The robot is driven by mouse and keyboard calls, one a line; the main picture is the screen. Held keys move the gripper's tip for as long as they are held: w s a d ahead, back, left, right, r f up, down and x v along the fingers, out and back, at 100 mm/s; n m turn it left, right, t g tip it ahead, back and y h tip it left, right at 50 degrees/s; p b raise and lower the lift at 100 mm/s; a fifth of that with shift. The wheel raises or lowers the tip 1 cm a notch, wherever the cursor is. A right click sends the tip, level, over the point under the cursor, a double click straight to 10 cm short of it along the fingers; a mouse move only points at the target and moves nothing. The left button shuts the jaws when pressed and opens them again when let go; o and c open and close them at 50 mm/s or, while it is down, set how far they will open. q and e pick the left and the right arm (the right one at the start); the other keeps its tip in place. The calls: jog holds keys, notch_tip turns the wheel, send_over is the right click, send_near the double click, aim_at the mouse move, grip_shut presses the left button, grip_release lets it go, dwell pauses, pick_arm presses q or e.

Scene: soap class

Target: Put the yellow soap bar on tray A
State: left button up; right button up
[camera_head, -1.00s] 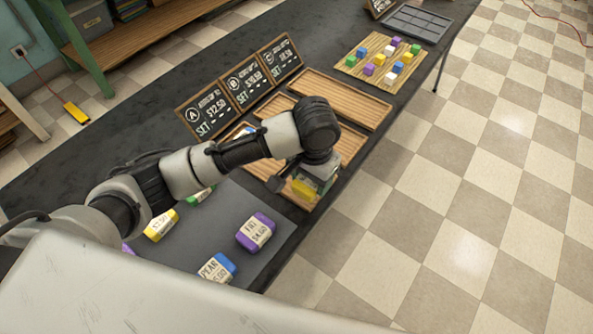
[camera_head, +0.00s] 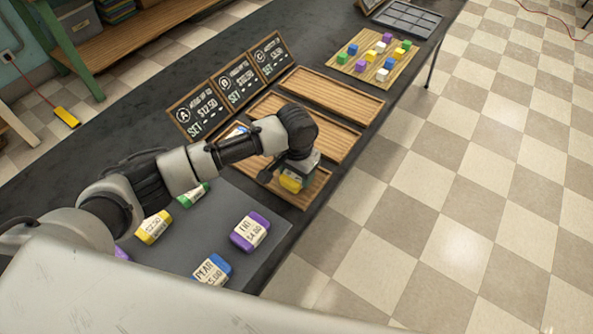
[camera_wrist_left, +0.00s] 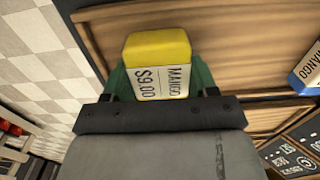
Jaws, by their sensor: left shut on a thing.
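My left gripper (camera_head: 289,179) is shut on a yellow soap bar (camera_head: 291,184). In the left wrist view this bar (camera_wrist_left: 158,50) carries a white label reading MANGO $9.00, and the gripper (camera_wrist_left: 158,85) has it between green fingers. The bar is over the front part of tray A (camera_head: 308,194), the wooden tray nearest me. I cannot tell whether it touches the tray. Tray A's wood (camera_wrist_left: 225,40) also shows behind the bar in the left wrist view. A blue soap bar (camera_wrist_left: 308,70) lies on that tray; my arm mostly hides it in the head view.
Sign A (camera_head: 195,113) stands at the trays' back edge. Two more wooden trays (camera_head: 333,92) lie beyond tray A. A dark mat (camera_head: 205,231) holds another yellow bar (camera_head: 153,227), a purple bar (camera_head: 249,231) and others. A board of coloured cubes (camera_head: 345,67) is farther off.

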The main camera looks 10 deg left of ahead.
pick_arm(q)
jog(key=o, duration=1)
jog(key=shift+f, duration=0.1)
notch_tip(320, 180, up, 12)
jog(key=shift+r+p, duration=0.15)
jog(key=shift+p, duration=0.3)
